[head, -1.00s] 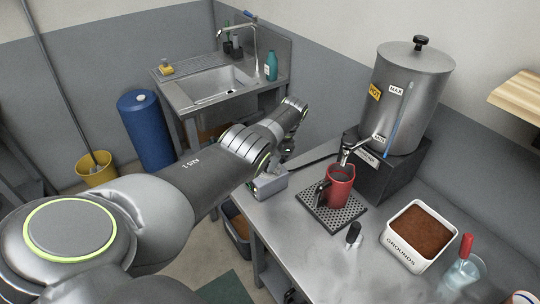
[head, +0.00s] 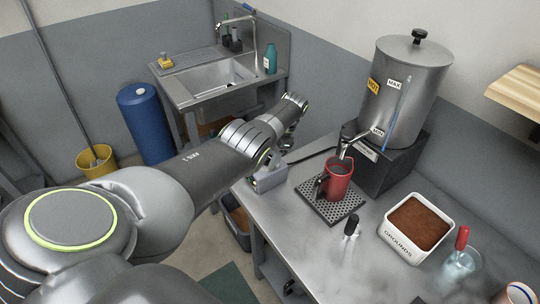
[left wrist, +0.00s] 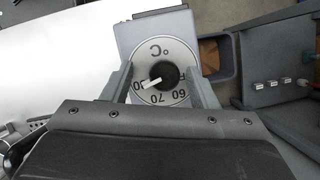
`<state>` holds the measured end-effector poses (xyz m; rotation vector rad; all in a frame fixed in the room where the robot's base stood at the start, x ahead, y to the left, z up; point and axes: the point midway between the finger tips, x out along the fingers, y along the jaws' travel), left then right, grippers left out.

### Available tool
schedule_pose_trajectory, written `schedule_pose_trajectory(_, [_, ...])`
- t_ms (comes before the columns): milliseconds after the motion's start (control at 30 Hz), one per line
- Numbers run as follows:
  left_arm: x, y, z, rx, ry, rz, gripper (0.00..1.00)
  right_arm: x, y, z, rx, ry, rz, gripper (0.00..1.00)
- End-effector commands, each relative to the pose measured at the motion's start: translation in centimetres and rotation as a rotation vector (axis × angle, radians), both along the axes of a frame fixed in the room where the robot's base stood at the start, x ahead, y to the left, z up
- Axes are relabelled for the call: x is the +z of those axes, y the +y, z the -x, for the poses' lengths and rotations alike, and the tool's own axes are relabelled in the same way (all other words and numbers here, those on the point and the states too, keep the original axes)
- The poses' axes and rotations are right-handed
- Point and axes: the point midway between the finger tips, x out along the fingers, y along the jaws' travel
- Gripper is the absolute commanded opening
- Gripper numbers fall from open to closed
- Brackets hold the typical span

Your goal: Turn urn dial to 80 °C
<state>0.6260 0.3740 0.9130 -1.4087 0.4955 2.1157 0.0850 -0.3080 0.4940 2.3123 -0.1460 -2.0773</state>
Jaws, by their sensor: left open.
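The urn dial (left wrist: 178,55) is a round pale disc with a dark hub, marked °C, on a grey box. In the left wrist view its white pointer (left wrist: 151,84) points to the lower left, by a number partly hard to read, with 70 and 60 beside it. My left gripper (left wrist: 160,85) is open, one finger on each side of the dial; I cannot tell whether they touch it. In the head view the grey box (head: 268,179) stands on the bench edge, below my left gripper (head: 284,147). The steel urn (head: 402,95) stands behind to the right. My right gripper is out of view.
A red mug (head: 339,181) stands on a perforated drip tray (head: 317,210) under the urn tap. A white grounds box (head: 398,246), a small black-topped item (head: 351,225) and a red-topped glass (head: 460,262) are on the bench (head: 300,255). A sink (head: 215,80) is behind.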

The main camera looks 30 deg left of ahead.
Motion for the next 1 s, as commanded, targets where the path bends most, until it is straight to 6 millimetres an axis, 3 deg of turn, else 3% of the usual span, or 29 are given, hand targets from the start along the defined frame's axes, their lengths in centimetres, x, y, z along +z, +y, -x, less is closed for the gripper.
schedule_pose_trajectory(267, [1.4, -0.2, -0.6, -0.001, -0.008, -0.003, 0.54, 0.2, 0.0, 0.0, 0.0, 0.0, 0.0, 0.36])
schedule_pose_trajectory(500, [6.1, -1.5, -2.1, -0.001, -0.009, -0.003, 0.54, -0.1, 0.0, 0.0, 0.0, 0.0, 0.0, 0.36])
schedule_pose_trajectory(733, [11.2, -3.0, -3.7, -0.001, -0.008, -0.003, 0.54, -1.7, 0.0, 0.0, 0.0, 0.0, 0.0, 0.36])
schedule_pose_trajectory(1000, [14.6, -3.9, -4.8, 0.0, -0.002, -0.001, 0.54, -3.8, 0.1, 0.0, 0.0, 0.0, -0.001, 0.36])
